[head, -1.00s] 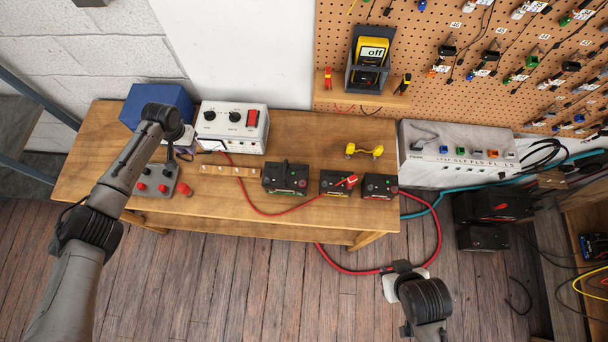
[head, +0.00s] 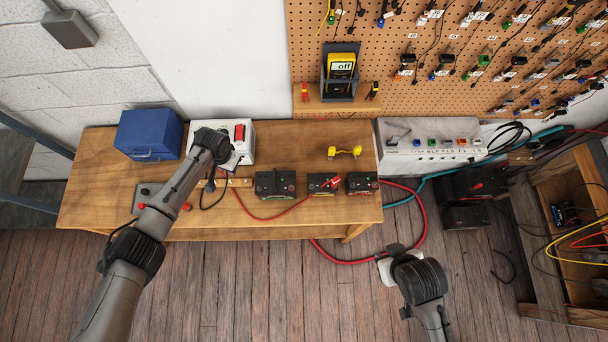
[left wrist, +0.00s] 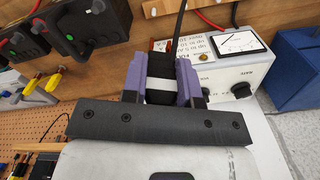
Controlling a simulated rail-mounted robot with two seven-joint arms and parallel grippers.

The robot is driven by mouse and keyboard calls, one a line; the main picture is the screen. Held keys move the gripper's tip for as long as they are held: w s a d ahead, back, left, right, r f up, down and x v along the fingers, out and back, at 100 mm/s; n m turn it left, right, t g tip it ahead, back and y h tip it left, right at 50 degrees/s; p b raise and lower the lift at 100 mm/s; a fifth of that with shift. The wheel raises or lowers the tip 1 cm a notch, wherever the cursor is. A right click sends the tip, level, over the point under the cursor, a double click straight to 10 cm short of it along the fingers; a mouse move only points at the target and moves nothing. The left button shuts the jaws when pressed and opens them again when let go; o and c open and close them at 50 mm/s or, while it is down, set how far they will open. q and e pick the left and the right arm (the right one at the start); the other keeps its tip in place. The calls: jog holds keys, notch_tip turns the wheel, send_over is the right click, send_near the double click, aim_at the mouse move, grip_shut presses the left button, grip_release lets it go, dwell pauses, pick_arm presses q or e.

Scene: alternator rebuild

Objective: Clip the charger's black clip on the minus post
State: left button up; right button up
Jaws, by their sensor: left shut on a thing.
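The black clip (left wrist: 160,80), with a white band, is held between the purple fingers of my left gripper (left wrist: 162,85) in the left wrist view. Its black cable runs up out of that view. In the head view my left gripper (head: 224,160) is over the bench in front of the white charger (head: 241,135) and hides the clip. The middle black battery (head: 318,189) stands to its right, with a red clip (head: 329,182) on its top. Its minus post is too small to make out. My right gripper (head: 386,264) is low over the floor; its fingers are hidden.
Two other batteries (head: 268,186) (head: 361,184) flank the middle one. A red cable (head: 280,214) loops along the bench front. A yellow tool (head: 344,153) lies behind the batteries. A blue box (head: 150,135) stands at the left. The bench front right is bare.

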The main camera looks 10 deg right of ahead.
pick_arm(q)
jog(key=s+d+m, duration=0.2)
jog(key=d+m, duration=0.1)
jog(key=d, duration=0.9)
jog(key=m+b, duration=0.4)
jog(key=b, duration=0.2)
send_over(312, 185)
notch_tip(312, 185, down, 4)
jog(key=shift+a+r, duration=0.1)
jog(key=shift+f+b, duration=0.4)
jog(key=shift+f, duration=0.3)
jog(key=shift+f, duration=0.15)
jog(key=shift+f+b, duration=0.95)
jog(key=shift+f, duration=0.1)
